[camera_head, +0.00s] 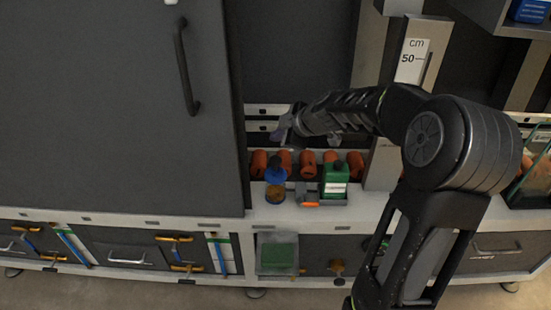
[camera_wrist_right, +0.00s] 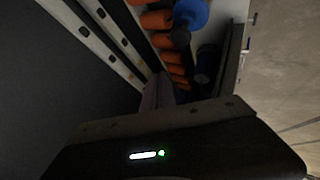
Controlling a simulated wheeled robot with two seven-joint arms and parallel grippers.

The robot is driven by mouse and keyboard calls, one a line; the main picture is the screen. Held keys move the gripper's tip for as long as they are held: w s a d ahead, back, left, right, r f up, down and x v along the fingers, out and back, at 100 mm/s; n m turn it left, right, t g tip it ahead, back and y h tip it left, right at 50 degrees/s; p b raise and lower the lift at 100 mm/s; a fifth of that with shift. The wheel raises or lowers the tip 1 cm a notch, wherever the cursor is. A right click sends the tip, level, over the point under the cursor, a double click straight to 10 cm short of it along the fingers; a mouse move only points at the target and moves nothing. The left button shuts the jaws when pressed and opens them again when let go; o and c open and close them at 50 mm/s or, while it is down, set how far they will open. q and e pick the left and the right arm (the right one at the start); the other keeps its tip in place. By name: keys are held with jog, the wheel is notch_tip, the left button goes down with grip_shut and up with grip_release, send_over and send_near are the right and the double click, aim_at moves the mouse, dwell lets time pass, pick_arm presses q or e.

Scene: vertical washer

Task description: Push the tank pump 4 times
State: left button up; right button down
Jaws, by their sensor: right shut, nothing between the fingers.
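A small bottle with a blue top and an amber lower part (camera_head: 275,192) stands on the ledge in front of the orange cylinders. Its blue top also shows in the wrist view (camera_wrist_right: 190,14), with a dark round part just below it. I cannot tell for certain which part is the tank pump. My right gripper (camera_head: 279,134) is shut and empty, behind and above the blue top and apart from it. Its purplish fingertips show in the wrist view (camera_wrist_right: 158,92). My left gripper is not in view.
Several orange cylinders (camera_head: 308,164) stand in a row behind the bottle. A green bottle with a white label (camera_head: 336,182) stands to its right. A large dark door with a handle (camera_head: 187,66) fills the left. A grey upright with a cm scale (camera_head: 410,62) stands near my right arm.

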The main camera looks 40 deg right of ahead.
notch_tip(320, 180, up, 4)
jog(key=shift+f+p, duration=0.1)
jog(key=shift+p, duration=0.85)
jog(key=b, duration=0.5)
send_over(278, 161)
notch_tip(278, 161, down, 8)
jog(key=shift+w+f, duration=0.1)
jog(key=shift+f+b, duration=0.25)
jog(key=shift+b, duration=0.35)
jog(key=shift+f, duration=0.1)
dwell(1.4)
